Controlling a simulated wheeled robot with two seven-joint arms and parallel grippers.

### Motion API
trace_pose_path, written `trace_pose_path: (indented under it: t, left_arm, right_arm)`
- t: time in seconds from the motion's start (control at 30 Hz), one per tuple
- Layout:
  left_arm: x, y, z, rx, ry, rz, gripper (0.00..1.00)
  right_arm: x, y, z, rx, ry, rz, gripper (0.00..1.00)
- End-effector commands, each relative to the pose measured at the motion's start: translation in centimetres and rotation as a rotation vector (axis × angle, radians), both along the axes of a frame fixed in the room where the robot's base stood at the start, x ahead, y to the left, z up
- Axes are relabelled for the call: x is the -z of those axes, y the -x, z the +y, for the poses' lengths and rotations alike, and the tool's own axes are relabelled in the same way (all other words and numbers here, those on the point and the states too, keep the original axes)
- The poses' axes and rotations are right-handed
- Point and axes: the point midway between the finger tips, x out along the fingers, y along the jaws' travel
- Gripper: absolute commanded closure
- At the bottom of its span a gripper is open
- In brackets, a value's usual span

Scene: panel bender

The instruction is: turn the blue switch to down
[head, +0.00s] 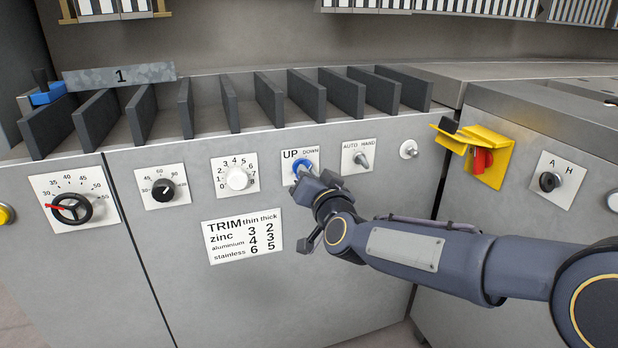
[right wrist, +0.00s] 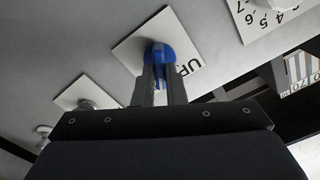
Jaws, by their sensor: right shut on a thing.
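The blue switch (head: 301,166) sits on a white plate marked UP and DOWN on the grey machine front in the head view. In the right wrist view the blue switch (right wrist: 158,52) shows between and beyond the fingertips. My right gripper (head: 303,178) reaches it from below right and is shut on the switch. In the right wrist view the right gripper (right wrist: 159,75) has a finger on either side of the blue part. The gripper hides the lower part of the switch and its plate, and I cannot tell clearly which way the switch points. My left gripper is not in view.
A white knob (head: 237,178) is left of the blue switch, and an AUTO/HAND switch (head: 362,159) is close on its right. The TRIM label (head: 243,236) is below left. A yellow bracket with a red part (head: 490,155) juts out farther right. Dark upright dividers (head: 307,94) stand above.

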Motion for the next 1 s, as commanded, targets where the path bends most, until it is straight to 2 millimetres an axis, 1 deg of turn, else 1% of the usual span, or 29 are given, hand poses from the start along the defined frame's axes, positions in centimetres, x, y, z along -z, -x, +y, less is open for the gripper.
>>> trace_pose_path:
  t: [0.37, 0.4, 0.53, 0.83, 0.93, 1.0]
  left_arm:
    - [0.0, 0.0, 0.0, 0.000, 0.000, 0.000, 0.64]
    - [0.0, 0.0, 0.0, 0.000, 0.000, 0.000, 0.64]
    - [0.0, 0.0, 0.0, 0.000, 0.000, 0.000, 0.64]
    - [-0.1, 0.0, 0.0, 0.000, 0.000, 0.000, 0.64]
    - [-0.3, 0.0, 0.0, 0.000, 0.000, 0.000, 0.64]
    - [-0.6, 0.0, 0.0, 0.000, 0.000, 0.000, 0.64]
  right_arm:
    - [0.1, 0.0, 0.0, -0.001, -0.006, 0.005, 1.00]
    - [0.1, 0.0, 0.0, -0.001, -0.006, 0.005, 0.84]
    - [0.1, 0.0, 0.0, 0.000, -0.005, 0.004, 0.67]
    - [0.0, 0.2, -0.1, -0.001, -0.004, 0.002, 0.67]
    - [-0.1, 1.0, -0.3, 0.000, -0.004, 0.001, 0.67]
    - [-0.2, 2.1, -0.7, -0.001, -0.004, 0.002, 0.67]
